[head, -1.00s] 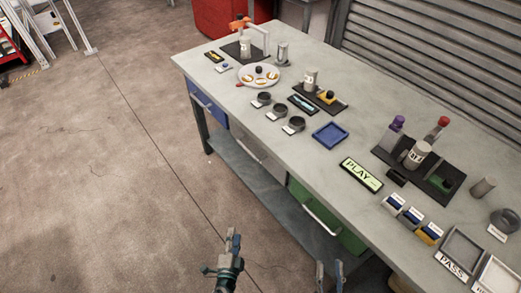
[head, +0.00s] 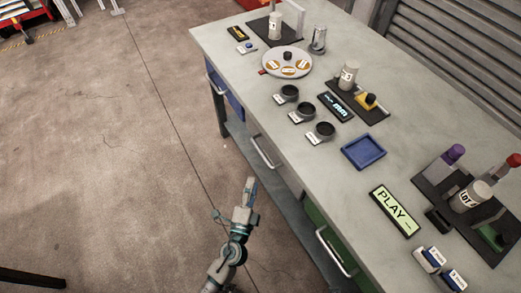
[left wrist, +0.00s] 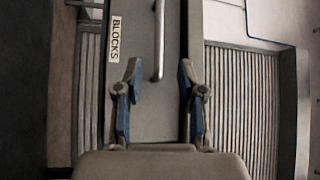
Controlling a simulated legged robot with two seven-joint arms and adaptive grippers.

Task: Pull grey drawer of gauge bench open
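The gauge bench (head: 330,85) runs diagonally across the right half of the head view. Its grey drawer (head: 285,166) has a bar handle (head: 264,151) and lies between a blue drawer (head: 232,99) and a green drawer (head: 332,243). The grey drawer looks shut. In the left wrist view the grey front (left wrist: 150,115) carries a "BLOCKS" label (left wrist: 115,39) and its handle (left wrist: 159,42) stands upright in the picture. My left gripper (head: 250,186) is open, apart from the handle; its fingertips (left wrist: 160,69) spread either side of the handle's line. My right gripper is out of view.
The bench top holds a round plate (head: 287,63), several dark cups, a blue tray (head: 363,152) and a PLAY sign (head: 394,210). A lower shelf (head: 262,165) runs under the drawers. The floor left of the bench is mostly clear.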

